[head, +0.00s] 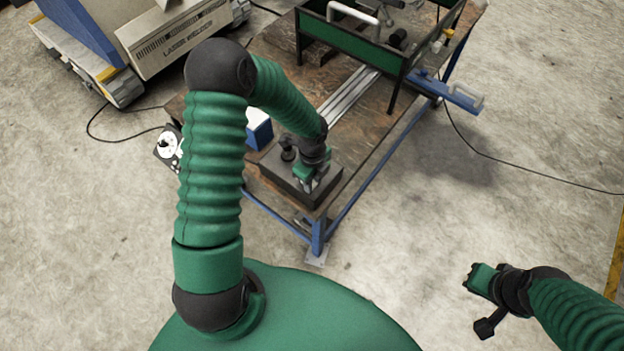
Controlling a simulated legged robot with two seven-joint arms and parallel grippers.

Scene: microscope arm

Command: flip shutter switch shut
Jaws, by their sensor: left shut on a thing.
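A dark grey box (326,188) with a black knob (288,153) on its top sits at the near corner of the workbench in the head view. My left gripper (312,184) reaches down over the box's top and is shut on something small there. That piece is hidden by the gripper's fingers, so I cannot tell whether it is the shutter switch or which way it stands. My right gripper (474,282) hangs at the lower right, over the floor and away from the bench. Its fingers are too small to tell open from shut.
The wooden workbench (357,150) has blue legs. A green-sided frame (350,44) with equipment stands at its far end, and metal rails (347,92) lie before it. A blue-and-white box (259,130) is beside my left arm. A large machine (165,40) stands upper left. Cables cross the floor.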

